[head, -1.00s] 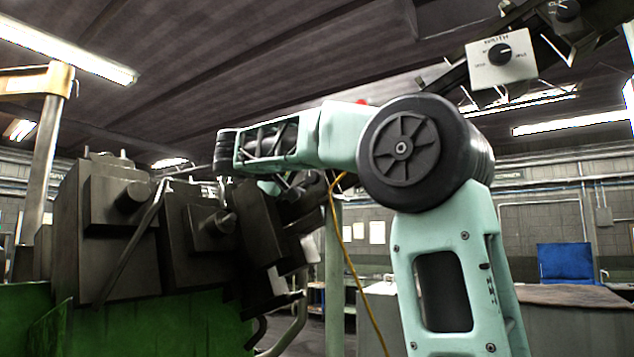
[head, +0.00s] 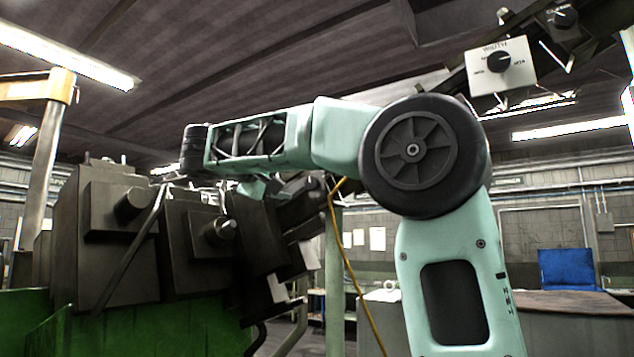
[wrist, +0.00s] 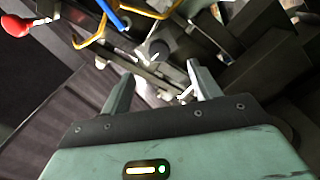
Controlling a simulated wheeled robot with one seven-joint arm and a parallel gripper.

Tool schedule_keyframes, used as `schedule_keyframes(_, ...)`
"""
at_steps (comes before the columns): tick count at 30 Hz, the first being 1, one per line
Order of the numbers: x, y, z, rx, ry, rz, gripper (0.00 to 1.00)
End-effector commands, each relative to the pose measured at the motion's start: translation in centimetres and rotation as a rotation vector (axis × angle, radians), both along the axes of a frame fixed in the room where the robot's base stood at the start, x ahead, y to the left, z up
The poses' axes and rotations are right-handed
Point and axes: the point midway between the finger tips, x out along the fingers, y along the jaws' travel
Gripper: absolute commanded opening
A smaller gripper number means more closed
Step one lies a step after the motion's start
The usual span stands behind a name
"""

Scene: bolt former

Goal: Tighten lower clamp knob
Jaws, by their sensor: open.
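My gripper (wrist: 160,84) is open in the wrist view, with nothing between its two pale green fingers. In the head view my gripper is hidden behind my forearm and the dark machine blocks, and no clamp knob can be made out there.
Dark machine blocks (head: 118,235) with protruding round studs stand on a green base (head: 130,325) at left. A WIDTH dial panel (head: 501,65) hangs upper right. The wrist view shows yellow bars (wrist: 92,32), a red knob (wrist: 16,26) and dark blocks (wrist: 262,60) close at right.

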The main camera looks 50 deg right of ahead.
Motion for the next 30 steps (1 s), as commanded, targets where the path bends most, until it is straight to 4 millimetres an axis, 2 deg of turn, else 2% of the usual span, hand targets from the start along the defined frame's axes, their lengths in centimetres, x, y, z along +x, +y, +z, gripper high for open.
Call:
schedule_keyframes(1, 0.0, 0.1, 0.9, -0.010, 0.124, 0.001, 0.62)
schedule_keyframes(6, 0.0, 0.2, 0.8, -0.046, 0.580, -0.001, 0.62)
schedule_keyframes(9, 0.0, 0.2, 0.7, -0.063, 0.793, 0.000, 0.62)
schedule_keyframes(12, -0.1, 0.3, 0.4, -0.074, 0.933, 0.000, 0.62)
schedule_keyframes(17, -0.1, -0.3, 0.1, -0.078, 1.013, -0.003, 0.62)
schedule_keyframes(20, -0.1, -1.5, 0.1, -0.078, 1.014, -0.005, 0.62)
schedule_keyframes(30, 0.4, -8.1, 0.2, -0.076, 1.011, -0.005, 0.62)
